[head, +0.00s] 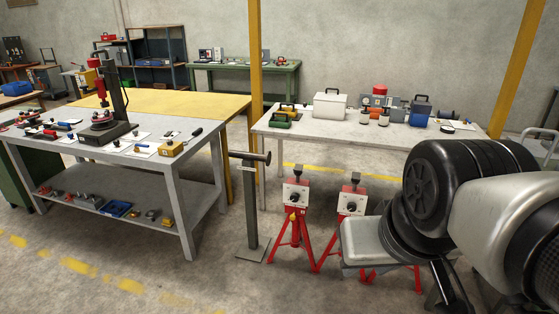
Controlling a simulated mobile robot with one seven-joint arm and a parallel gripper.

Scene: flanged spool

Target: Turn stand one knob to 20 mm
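Two red tripod stands stand side by side on the floor in the middle of the head view. The left stand (283,240) has a pale front plate with a small dark knob (294,198) and a yellow part below it. The right stand (330,241) has a similar pale plate with a dark knob (350,207). Each has a dark top piece. I cannot read any marking telling which is stand one, nor any scale. My arm fills the right side and hides part of the right stand's legs. My gripper's fingers cannot be made out.
A grey post with a crossbar (250,205) stands just left of the stands. A grey workbench (190,190) with tools is at left. A light table (300,125) with boxes stands behind the stands. Open floor (200,270) lies front left.

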